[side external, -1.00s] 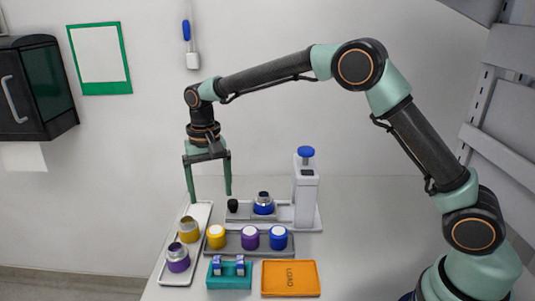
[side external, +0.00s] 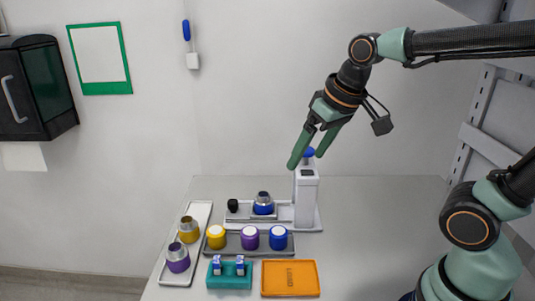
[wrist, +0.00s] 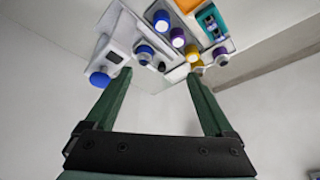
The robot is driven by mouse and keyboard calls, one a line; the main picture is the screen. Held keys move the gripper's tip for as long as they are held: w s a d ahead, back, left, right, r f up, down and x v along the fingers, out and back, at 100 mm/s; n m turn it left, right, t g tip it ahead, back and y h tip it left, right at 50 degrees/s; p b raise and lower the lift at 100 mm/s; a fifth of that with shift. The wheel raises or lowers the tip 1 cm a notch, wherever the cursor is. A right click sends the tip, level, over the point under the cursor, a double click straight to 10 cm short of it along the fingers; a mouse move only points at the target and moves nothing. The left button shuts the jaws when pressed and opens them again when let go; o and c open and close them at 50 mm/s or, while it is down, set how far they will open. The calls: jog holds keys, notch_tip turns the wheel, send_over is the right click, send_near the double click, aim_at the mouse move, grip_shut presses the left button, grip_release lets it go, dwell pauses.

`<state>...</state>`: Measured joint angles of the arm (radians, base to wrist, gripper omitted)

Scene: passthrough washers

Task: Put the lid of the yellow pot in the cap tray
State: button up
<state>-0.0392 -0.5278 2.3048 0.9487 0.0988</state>
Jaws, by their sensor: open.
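The yellow pot (side external: 188,231) stands without a lid, its metal neck bare, in the white tray (side external: 206,208) at left. A yellow lid (side external: 217,237) with a pale top sits at the left end of the dark grey tray, which I take as the cap tray (side external: 264,252). A purple lid (side external: 250,239) and a blue lid (side external: 278,238) sit beside it. My gripper (side external: 306,161) is open and empty, tilted, high by the blue-knobbed machine, well away from the lids. In the wrist view the yellow lid (wrist: 192,52) shows beyond the fingers.
The white machine (side external: 306,198) with a blue knob (side external: 308,152) stands at the back. An open blue pot (side external: 263,204) and a small black piece (side external: 233,205) are on its base. A purple pot (side external: 178,259), a teal holder (side external: 229,277) and an orange tray (side external: 290,277) lie in front. The table's right is clear.

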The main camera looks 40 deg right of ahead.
jog(key=s, duration=0.1)
jog(key=s+f, duration=0.1)
jog(key=s+d, duration=0.1)
jog(key=shift+s+d+f+n+t, duration=0.1)
jog(key=shift+s+f+n+t, duration=0.05)
jog(key=shift+f+n+t, duration=0.2)
